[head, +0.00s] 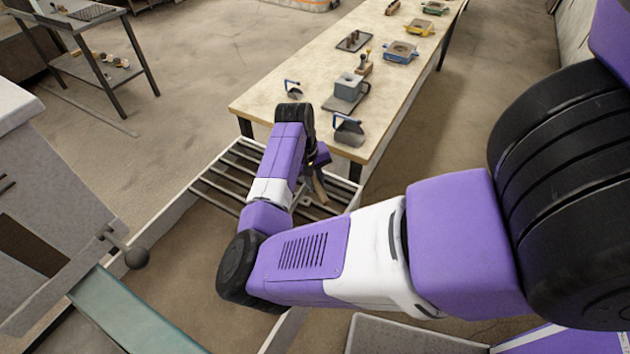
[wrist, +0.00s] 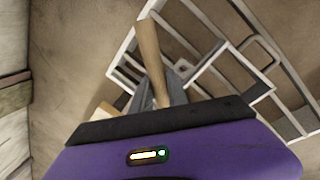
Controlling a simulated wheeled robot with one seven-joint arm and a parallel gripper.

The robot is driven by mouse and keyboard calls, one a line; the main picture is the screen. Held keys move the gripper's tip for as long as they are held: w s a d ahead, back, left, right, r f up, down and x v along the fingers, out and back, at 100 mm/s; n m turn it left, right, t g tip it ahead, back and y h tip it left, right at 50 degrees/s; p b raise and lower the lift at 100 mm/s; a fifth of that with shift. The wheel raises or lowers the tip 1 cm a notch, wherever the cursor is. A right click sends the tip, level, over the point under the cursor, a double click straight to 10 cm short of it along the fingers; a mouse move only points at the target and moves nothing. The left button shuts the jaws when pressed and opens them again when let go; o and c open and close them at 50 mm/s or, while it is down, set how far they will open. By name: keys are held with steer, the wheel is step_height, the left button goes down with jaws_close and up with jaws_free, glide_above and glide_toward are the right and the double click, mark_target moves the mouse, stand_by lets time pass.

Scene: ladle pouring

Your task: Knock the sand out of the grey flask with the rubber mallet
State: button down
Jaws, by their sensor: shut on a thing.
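My gripper (head: 314,164) is shut on a wooden handle (wrist: 152,55), held over the metal grate (head: 225,186). The handle also shows just below the jaws in the head view (head: 320,189). I take it for the mallet's handle; no rubber head can be made out. A grey box-like vessel (head: 347,86) stands upright on a dark plate on the workbench, beyond my gripper and apart from it. It may be the grey flask; I cannot tell whether sand is in it. My arm hides part of the grate.
The workbench (head: 265,98) runs away to the back right. It carries blue-handled tools (head: 348,130), a blue mould frame (head: 400,52) and a yellow one (head: 420,28). A grey machine (head: 50,215) stands at left. A dark side table (head: 95,62) stands behind it.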

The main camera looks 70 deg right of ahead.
steer(key=shift+r, duration=0.15)
step_height(320, 180, up, 2)
steer(key=shift+r+p, duration=0.2)
steer(key=shift+p, duration=0.8)
steer(key=shift+r, duration=1.2)
steer(key=shift+w, duration=0.15)
